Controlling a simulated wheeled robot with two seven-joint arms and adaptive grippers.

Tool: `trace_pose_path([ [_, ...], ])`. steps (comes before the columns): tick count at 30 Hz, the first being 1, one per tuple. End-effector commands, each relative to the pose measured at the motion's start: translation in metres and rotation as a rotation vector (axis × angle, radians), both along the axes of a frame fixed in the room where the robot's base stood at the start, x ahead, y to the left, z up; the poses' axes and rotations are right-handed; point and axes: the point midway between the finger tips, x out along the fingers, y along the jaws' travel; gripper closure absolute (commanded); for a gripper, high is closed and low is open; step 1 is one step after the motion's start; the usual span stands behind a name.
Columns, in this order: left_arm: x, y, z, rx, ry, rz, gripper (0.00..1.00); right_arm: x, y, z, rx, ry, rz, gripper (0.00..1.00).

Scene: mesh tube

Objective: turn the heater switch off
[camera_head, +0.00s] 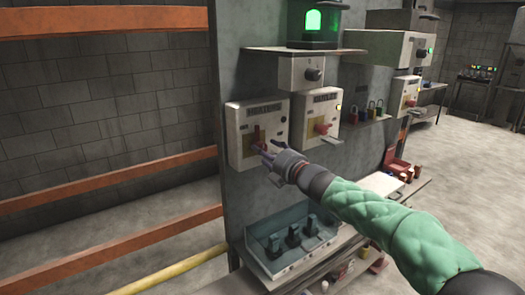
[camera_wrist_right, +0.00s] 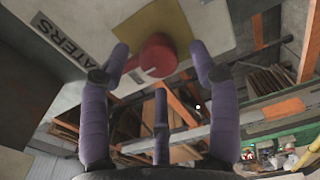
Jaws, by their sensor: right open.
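The heater switch box is the pale left box (camera_head: 240,118) on the grey panel; its label reads "...ATERS" in the right wrist view (camera_wrist_right: 62,40). Its red switch handle (camera_head: 257,136) shows just beyond my fingers, and in the right wrist view the red handle (camera_wrist_right: 155,58) lies between the two upper fingers. My right gripper (camera_head: 268,152) is open and close in front of the box's lower part. Its purple fingers (camera_wrist_right: 160,72) are spread around the handle; I cannot tell whether they touch it. My left gripper is not in view.
A similar box (camera_head: 326,104) with a red handle (camera_head: 323,128) is mounted right beside it. A box with a black knob (camera_head: 313,74) sits above, under a shelf. A blue-grey tray (camera_head: 262,232) with several black levers is below. Orange rails (camera_head: 120,175) run at left.

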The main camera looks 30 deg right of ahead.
Motion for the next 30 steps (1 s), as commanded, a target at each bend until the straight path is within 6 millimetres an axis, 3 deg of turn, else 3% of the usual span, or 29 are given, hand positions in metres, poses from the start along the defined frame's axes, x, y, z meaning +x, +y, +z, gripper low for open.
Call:
trace_pose_path([
  [6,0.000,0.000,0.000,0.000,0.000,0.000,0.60,-0.044,-0.005,0.000,-0.001,0.000,-0.004,0.38],
  [13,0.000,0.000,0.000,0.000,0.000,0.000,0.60,-0.080,-0.007,0.000,-0.001,0.000,-0.002,0.38],
  [19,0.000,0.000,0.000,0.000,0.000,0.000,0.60,-0.092,-0.007,-0.001,-0.001,0.001,0.000,0.38],
  [30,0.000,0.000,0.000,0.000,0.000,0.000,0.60,-0.093,-0.007,-0.001,0.000,0.001,0.001,0.38],
])
